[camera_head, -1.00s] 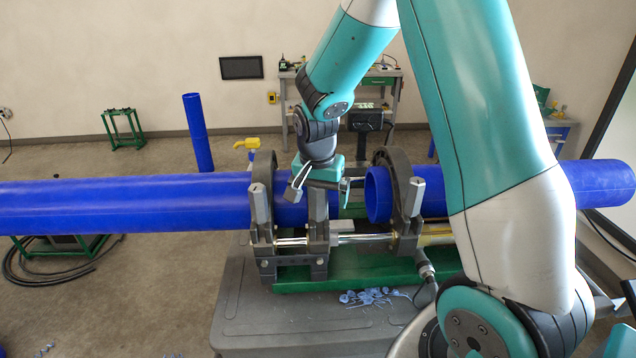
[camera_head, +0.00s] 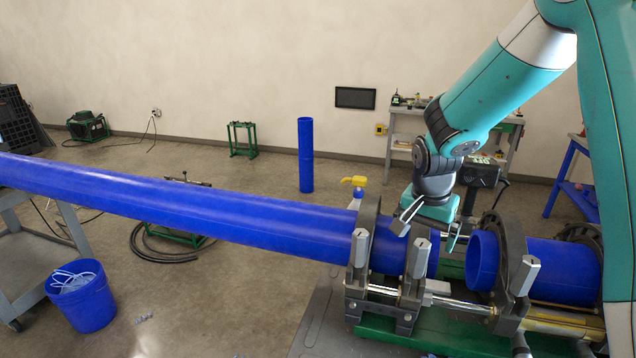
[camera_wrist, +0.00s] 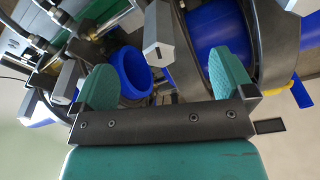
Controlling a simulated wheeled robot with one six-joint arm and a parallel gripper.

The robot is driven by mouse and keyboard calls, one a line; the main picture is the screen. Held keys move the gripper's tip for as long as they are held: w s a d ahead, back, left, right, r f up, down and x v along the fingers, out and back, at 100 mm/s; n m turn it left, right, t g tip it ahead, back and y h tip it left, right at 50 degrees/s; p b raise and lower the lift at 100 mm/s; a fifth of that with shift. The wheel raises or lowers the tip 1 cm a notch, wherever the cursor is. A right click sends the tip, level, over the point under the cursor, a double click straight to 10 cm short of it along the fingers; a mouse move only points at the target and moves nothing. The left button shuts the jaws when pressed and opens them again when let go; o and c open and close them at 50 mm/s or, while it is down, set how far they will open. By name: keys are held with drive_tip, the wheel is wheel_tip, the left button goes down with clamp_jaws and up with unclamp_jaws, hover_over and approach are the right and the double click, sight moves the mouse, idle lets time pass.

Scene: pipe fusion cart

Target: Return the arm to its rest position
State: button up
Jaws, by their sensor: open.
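My gripper (camera_head: 428,226) is open and empty. In the head view it hangs low over the gap between two blue pipe ends in the fusion machine. The long left pipe (camera_head: 220,207) runs through the left clamp (camera_head: 362,262). The short right pipe (camera_head: 484,260) sits in the right clamp (camera_head: 515,270), its open end facing left. In the wrist view my two teal fingers (camera_wrist: 165,88) stand wide apart. The open pipe end (camera_wrist: 131,72) and a clamp's square block (camera_wrist: 158,35) show between them. Part of the right pipe is hidden behind my arm in the head view.
A yellow-handled valve (camera_head: 355,183) stands behind the left clamp. A blue bucket (camera_head: 80,297) and a grey cart (camera_head: 30,275) are at left. A grey workbench (camera_head: 400,130) stands at the back right. Open floor (camera_head: 230,310) lies in front of the long pipe.

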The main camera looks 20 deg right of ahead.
drive_tip(key=s+a+n+g+y+b, duration=0.1)
drive_tip(key=s+a+n+y+b, duration=0.4)
drive_tip(key=s+a+n+b, duration=0.6)
drive_tip(key=s+a+n, duration=0.6)
drive_tip(key=s+a, duration=0.4)
drive_tip(key=shift+s+a+r+n, duration=0.3)
drive_tip(key=shift+s+a+n, duration=0.1)
